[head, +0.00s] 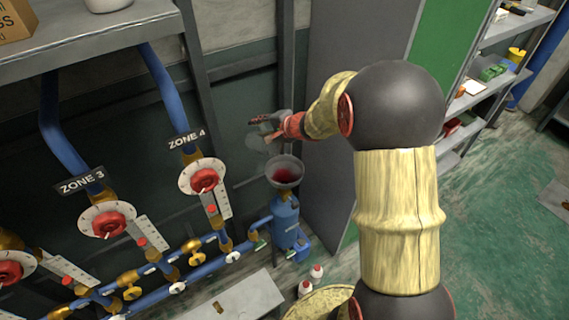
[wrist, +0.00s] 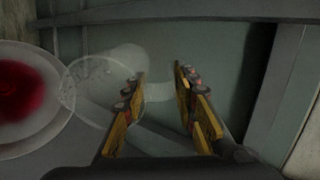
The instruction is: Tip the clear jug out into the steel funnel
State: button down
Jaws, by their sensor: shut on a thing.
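The clear jug (wrist: 98,82) is tipped on its side in the wrist view, its round mouth facing left over the rim of the steel funnel (wrist: 50,122). No coloured liquid shows in the jug. Red liquid lies in the funnel's bowl. My gripper (wrist: 162,92) is shut on the jug, with a faint clear part of it, likely the handle, between the fingers. In the head view my gripper (head: 268,127) holds the faint jug (head: 256,143) just above and left of the funnel (head: 285,164). The funnel sits upright on a blue cylinder (head: 286,220).
Blue pipes with red-handled gauges (head: 204,180) stand left of the cylinder. A grey shelf (head: 100,38) overhangs at upper left. A grey panel (head: 345,120) stands close behind and right of the funnel. Small white bottles (head: 305,287) stand on the floor below. Green floor lies open at right.

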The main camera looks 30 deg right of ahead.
jog(key=shift+w+a+r+g+p, duration=0.1)
jog(key=shift+w+r+g+p, duration=0.3)
jog(key=shift+p, duration=1.3)
jog(key=f+g+p, duration=0.1)
jog(key=p, duration=0.2)
jog(key=w+p, duration=0.1)
jog(key=p, duration=0.2)
jog(key=shift+a+f+g+h, duration=0.1)
jog(key=shift+f+g+h, duration=0.25)
jog(key=shift+g+h, duration=0.05)
jog(key=shift+p, duration=0.45)
jog(key=w+g+p, duration=0.1)
jog(key=p, duration=0.6)
jog(key=shift+a+g+p, duration=0.15)
jog(key=shift+g+p, duration=0.15)
jog(key=shift+p, duration=0.05)
jog(key=shift+w+f+p, duration=0.1)
jog(key=shift+w+p, duration=0.1)
jog(key=shift+p, duration=0.6)
jog(key=p, duration=0.2)
jog(key=w+g+p, duration=0.1)
jog(key=p, duration=0.2)
jog(key=shift+a+f+h, duration=0.15)
jog(key=shift+f+h, duration=0.15)
jog(key=shift+f, duration=0.05)
jog(key=p, duration=0.5)
jog(key=shift+w+a+f+g, duration=0.1)
jog(key=shift+w+f+g, duration=0.25)
jog(key=shift+g, duration=0.05)
